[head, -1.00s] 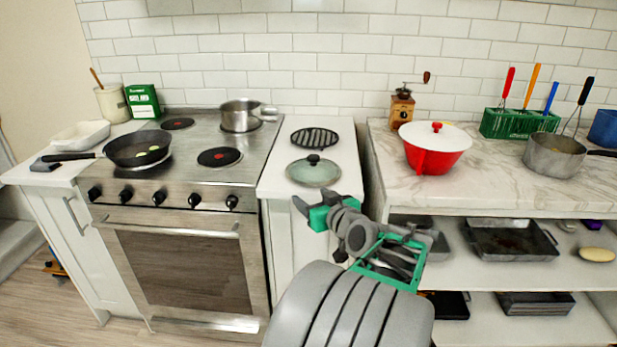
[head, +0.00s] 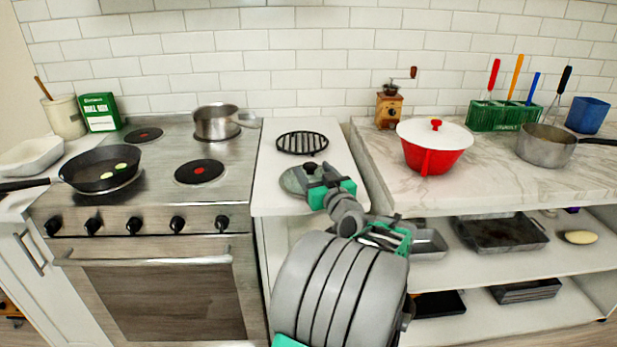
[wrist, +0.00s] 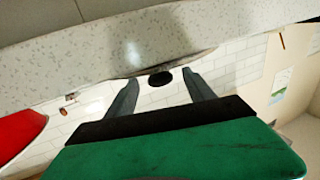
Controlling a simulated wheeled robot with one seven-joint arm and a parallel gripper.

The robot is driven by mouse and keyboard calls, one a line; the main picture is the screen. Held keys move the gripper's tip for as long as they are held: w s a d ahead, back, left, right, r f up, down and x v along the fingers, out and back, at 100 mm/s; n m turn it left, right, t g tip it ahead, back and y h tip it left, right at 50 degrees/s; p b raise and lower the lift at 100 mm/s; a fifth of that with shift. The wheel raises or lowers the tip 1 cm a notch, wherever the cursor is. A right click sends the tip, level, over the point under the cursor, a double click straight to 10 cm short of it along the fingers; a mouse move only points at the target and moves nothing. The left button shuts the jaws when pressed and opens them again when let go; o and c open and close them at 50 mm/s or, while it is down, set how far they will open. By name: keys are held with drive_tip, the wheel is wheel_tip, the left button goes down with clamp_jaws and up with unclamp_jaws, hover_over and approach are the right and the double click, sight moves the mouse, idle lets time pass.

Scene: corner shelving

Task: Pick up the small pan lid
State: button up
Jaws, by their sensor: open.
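The small pan lid (head: 291,182) is round and grey-green with a black knob (head: 310,167). It lies on the narrow white counter, right of the stove. My gripper (head: 316,180) is over the lid's right front part and hides some of it. In the wrist view, my gripper (wrist: 160,80) is open, and the black knob (wrist: 160,79) shows between its two finger ends. I cannot tell whether the fingers touch the knob.
A black round trivet (head: 302,143) lies behind the lid. A metal saucepan (head: 217,122) and a frying pan (head: 100,168) stand on the stove to the left. A red pot with a white lid (head: 433,148) stands on the marble counter to the right, above open shelves (head: 500,268).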

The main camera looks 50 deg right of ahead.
sight(313, 170)
drive_tip(key=x, duration=0.3)
clamp_jaws()
idle(0.6)
drive_tip(key=shift+r, duration=0.1)
